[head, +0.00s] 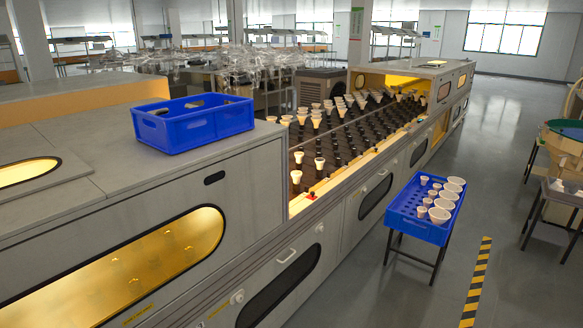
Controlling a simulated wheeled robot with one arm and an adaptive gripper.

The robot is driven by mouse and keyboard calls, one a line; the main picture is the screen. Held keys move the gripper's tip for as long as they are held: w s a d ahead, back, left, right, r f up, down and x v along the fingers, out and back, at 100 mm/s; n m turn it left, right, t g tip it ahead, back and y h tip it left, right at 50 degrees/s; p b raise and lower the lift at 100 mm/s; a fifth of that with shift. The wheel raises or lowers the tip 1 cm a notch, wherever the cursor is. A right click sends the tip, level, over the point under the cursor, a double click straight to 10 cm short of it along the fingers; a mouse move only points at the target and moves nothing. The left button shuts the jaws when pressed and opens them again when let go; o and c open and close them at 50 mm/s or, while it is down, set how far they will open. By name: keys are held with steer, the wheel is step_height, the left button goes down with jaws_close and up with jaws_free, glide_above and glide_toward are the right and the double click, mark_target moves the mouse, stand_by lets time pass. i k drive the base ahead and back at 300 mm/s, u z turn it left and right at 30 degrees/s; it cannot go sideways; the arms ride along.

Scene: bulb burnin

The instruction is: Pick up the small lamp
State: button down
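Small white lamps (424,180) stand in a blue perforated tray (405,229) on a dark-legged stand at the right of the machine. The smaller ones are mostly in the tray's left and middle part. Larger white lamps (453,184) stand along its right side. More pale lamps (320,163) stand in dark holders on the machine's open bed. I cannot tell which single lamp is the one meant. My gripper is not in view.
A blue crate (182,131) sits on the grey machine's top (60,150). A table with a green-rimmed tub (566,141) stands at the right edge. The grey floor (480,150) between them is clear, with a yellow-black stripe (476,285).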

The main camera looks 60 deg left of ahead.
mark_target(319, 162)
steer(key=u, duration=0.45)
steer(key=i, duration=1.25)
steer(key=u, duration=1.5)
steer(key=i, duration=0.55)
steer(key=u, duration=0.6)
